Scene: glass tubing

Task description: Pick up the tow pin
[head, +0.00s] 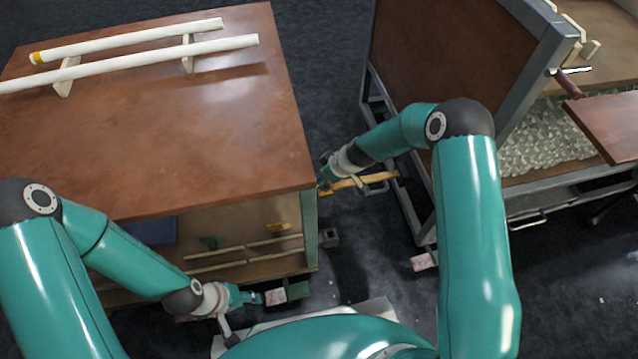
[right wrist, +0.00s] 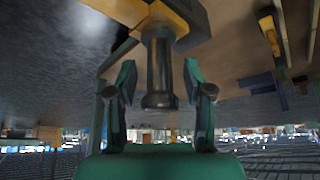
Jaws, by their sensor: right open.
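The tow pin (right wrist: 159,75) is a dark metal pin with a wider round end. In the right wrist view it stands out from a yellow bar (right wrist: 172,18), between the fingers of my right gripper (right wrist: 158,82). The fingers are open, with a gap on both sides of the pin. In the head view my right gripper (head: 326,180) is at the left end of the yellow bar (head: 362,181), beside the brown-topped cart; the pin cannot be made out there. My left gripper (head: 250,298) is low by that cart's lower front edge; its fingers are too small to read.
The brown-topped cart (head: 150,140) carries two long white tubes (head: 140,61) on supports. A second cart with a grey frame (head: 545,50) and a tilted brown panel (head: 440,50) stands to the right. Dark floor (head: 325,60) shows between them. A pale reddish block (head: 424,262) is low near the second cart.

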